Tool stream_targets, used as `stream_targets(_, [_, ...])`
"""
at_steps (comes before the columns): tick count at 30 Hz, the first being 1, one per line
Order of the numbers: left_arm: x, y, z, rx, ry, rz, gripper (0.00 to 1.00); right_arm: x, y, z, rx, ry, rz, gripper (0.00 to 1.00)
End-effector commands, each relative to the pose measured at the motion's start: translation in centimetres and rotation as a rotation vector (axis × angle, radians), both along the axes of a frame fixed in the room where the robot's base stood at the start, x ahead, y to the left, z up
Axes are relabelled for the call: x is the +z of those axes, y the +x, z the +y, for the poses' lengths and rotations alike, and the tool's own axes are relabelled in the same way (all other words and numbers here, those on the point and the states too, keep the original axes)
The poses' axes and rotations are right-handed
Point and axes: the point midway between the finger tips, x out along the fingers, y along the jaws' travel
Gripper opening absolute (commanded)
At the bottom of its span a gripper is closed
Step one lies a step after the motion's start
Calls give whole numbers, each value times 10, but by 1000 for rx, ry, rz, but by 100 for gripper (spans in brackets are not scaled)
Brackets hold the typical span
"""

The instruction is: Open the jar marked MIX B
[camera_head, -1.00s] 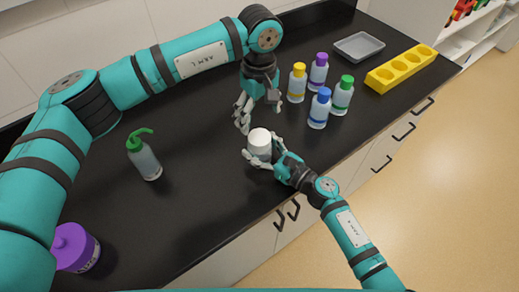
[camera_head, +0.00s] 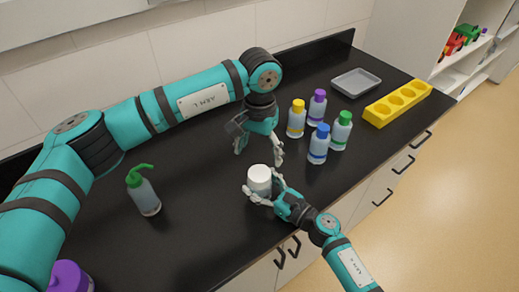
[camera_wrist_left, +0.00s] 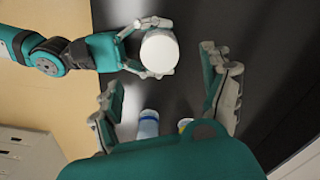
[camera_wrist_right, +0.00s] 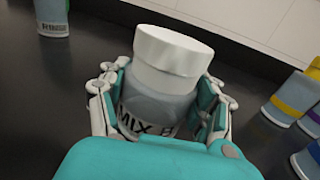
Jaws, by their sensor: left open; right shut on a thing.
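The jar marked MIX B (camera_wrist_right: 150,108) is clear grey with a white lid (camera_wrist_right: 172,50) on it. The lid also shows in the head view (camera_head: 259,176) and the left wrist view (camera_wrist_left: 159,50). My right gripper (camera_wrist_right: 160,95) is shut around the jar's body, below the lid. The jar is roughly upright near the counter's front; whether its base touches the counter is hidden. My left gripper (camera_head: 259,156) is open and empty, pointing down above and just behind the jar. In the left wrist view the lid lies beyond its spread fingers (camera_wrist_left: 160,80), untouched.
Bottles with yellow (camera_head: 297,118), purple (camera_head: 317,106), blue (camera_head: 318,146) and green (camera_head: 341,130) caps stand right of the jar. Behind them are a grey tray (camera_head: 358,82) and a yellow rack (camera_head: 397,104).

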Motion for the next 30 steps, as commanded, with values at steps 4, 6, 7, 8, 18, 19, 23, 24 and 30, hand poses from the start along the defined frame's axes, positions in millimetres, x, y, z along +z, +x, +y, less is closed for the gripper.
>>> stream_targets(4, [-8, 0, 0, -47, 0, 2, 81, 0, 0, 0, 0, 0, 0, 0])
stream_targets(6, [-16, -1, 0, -49, -1, 4, 81, 0, 0, 0, 0, 0, 0, 0])
stream_targets(7, [-20, -1, 0, -48, -1, 4, 81, 0, 0, 0, 0, 0, 0, 0])
stream_targets(8, [-25, -1, 0, -48, 0, 4, 81, 0, 0, 0, 0, 0, 0, 0])
stream_targets(18, [-72, -1, 0, -46, -1, 3, 81, 0, 0, 0, 0, 0, 0, 0])
stream_targets(19, [-74, -1, 0, -46, -1, 3, 81, 0, 0, 0, 0, 0, 0, 0])
stream_targets(23, [-80, 0, 0, -47, -1, 1, 81, 0, 0, 0, 0, 0, 0, 0])
stream_targets(24, [-80, 0, 0, -47, -1, 1, 81, 0, 0, 0, 0, 0, 0, 0])
stream_targets(30, [-80, 0, 0, -47, -1, 1, 81, 0, 0, 0, 0, 0, 0, 0])
